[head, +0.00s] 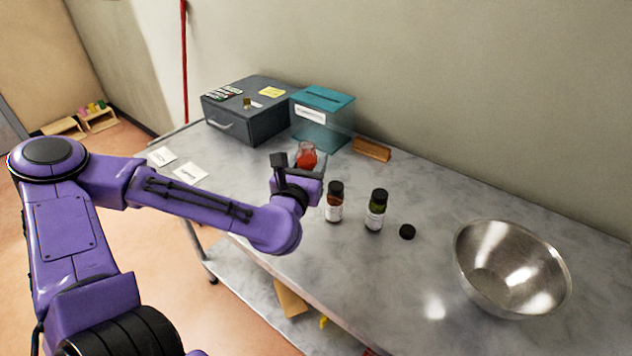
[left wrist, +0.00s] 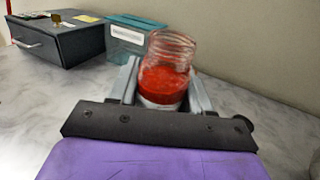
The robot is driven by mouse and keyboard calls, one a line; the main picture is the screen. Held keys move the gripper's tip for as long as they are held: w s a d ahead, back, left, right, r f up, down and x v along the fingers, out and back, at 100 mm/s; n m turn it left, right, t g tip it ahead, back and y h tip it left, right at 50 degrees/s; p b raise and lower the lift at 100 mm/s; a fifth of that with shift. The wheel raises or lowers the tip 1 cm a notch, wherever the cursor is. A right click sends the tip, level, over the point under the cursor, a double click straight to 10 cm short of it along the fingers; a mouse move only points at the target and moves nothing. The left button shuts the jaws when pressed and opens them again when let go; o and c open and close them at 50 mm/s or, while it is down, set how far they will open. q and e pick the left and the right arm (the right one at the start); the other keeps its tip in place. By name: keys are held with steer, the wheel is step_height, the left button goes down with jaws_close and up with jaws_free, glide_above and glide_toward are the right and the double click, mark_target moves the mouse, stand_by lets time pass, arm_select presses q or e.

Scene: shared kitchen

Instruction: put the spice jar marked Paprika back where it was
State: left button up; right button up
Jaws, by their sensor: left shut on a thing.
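My left gripper (head: 306,168) is shut on an open glass jar (head: 306,153) of red powder. In the left wrist view the same jar (left wrist: 167,68) stands between the two fingers (left wrist: 162,90), with its bare threaded mouth up and slightly tilted. The lower part of its label is hidden by the gripper, and no name can be read. I cannot tell whether its base touches the table. A black lid (head: 407,231) lies loose on the table. A capped jar with reddish-brown contents (head: 335,203) and a capped jar with green contents (head: 376,211) stand right of my gripper.
A steel bowl (head: 511,268) stands at right. A dark cash box (head: 250,112), a teal slotted box (head: 322,119) and a wooden block (head: 371,149) line the back. Two white cards (head: 162,156) (head: 190,173) lie at the left end. The front middle of the table is clear.

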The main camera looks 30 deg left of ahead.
arm_select(q)
steer(key=w+a+f+p, duration=0.1)
steer(key=w+a+f, duration=0.1)
steer(key=w+f, duration=0.1)
steer(key=w+a+f, duration=0.2)
steer(key=w+f, duration=0.1)
steer(key=w, duration=0.1)
steer(key=w+a+f+p, duration=0.1)
steer(key=w+a+f, duration=0.1)
steer(key=w+f, duration=0.1)
steer(key=shift+w+p, duration=0.3)
steer(key=shift+p, duration=0.05)
step_height(320, 180, down, 3)
steer(key=shift+w+a+f+p, duration=0.1)
steer(key=shift+w+f+p, duration=0.05)
steer(key=shift+p, duration=0.55)
steer(key=shift+f, duration=0.1)
arm_select(e)
step_height(320, 180, up, 2)
steer(key=shift+r, duration=0.15)
arm_select(q)
steer(key=shift+f+b, duration=0.15)
steer(key=shift+b, duration=0.15)
steer(key=o, duration=1.1)
steer(key=shift+o, duration=0.2)
arm_select(e)
steer(key=shift+f, duration=0.2)
